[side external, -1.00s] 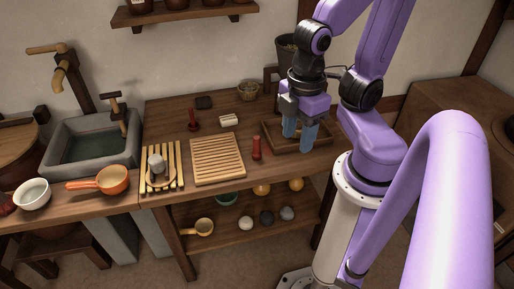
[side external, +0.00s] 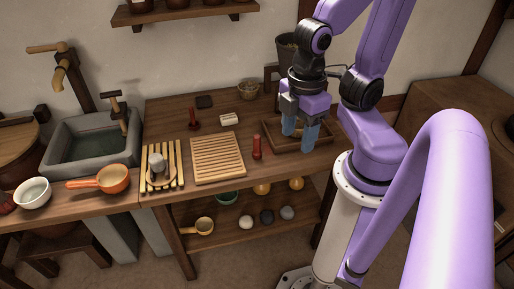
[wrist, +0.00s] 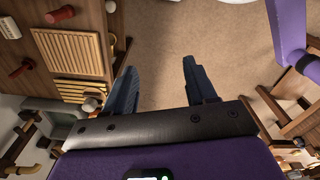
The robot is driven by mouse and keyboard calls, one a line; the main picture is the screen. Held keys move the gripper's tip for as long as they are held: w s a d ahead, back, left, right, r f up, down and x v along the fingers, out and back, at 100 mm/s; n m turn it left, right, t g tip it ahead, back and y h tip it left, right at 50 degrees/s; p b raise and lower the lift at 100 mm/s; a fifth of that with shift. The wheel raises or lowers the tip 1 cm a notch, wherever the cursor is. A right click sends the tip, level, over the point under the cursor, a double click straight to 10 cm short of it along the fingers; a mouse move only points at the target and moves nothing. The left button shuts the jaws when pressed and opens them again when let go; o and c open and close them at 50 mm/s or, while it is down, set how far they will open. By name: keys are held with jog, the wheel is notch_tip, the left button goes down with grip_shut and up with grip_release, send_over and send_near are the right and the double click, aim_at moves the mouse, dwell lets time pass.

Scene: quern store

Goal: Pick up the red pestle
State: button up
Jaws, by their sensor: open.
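A red pestle-like piece (side external: 256,147) stands upright on the wooden table, near its front edge, just right of the slatted board. It also shows in the wrist view (wrist: 62,14), at the top left. A second red upright piece (side external: 193,120) with a wider foot stands further back, behind the yellow rack; the wrist view has it too (wrist: 20,68). My gripper (side external: 299,140) is open above the wooden tray, to the right of the nearer red piece and apart from it. In the wrist view its blue fingers (wrist: 158,72) are spread with nothing between them.
The slatted board (side external: 217,158) lies left of the nearer red piece. The shallow wooden tray (side external: 320,148) lies under my gripper. A white block (side external: 230,120) and a small bowl (side external: 248,89) sit behind. A yellow slatted rack (side external: 178,165) and stone sink (side external: 75,150) are further left.

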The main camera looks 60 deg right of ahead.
jog(key=w+d+f+n+t+h, duration=0.2)
jog(key=w+d+f+n+h, duration=0.1)
jog(key=w+f+h, duration=0.3)
jog(key=w+d+f+n+t+h, duration=0.2)
jog(key=w+d+f+t+h, duration=0.15)
jog(key=f+h, duration=0.4)
jog(key=n+t+y, duration=0.1)
jog(key=n+t, duration=0.7)
jog(key=n, duration=0.2)
send_near(259, 140)
jog(key=w+d, duration=0.1)
jog(key=w+d+r, duration=0.1)
jog(key=shift+w, duration=0.3)
jog(key=shift+w+d+f+n+y, duration=0.1)
jog(key=shift+d+f+n+y, duration=0.15)
jog(key=shift+f+n+y, duration=0.15)
jog(key=shift+w+d+f, duration=0.15)
jog(key=shift+w+d, duration=0.15)
jog(key=shift+d, duration=0.05)
jog(key=shift+t, duration=0.25)
jog(key=shift+x, duration=3.35)
jog(key=c, duration=1)
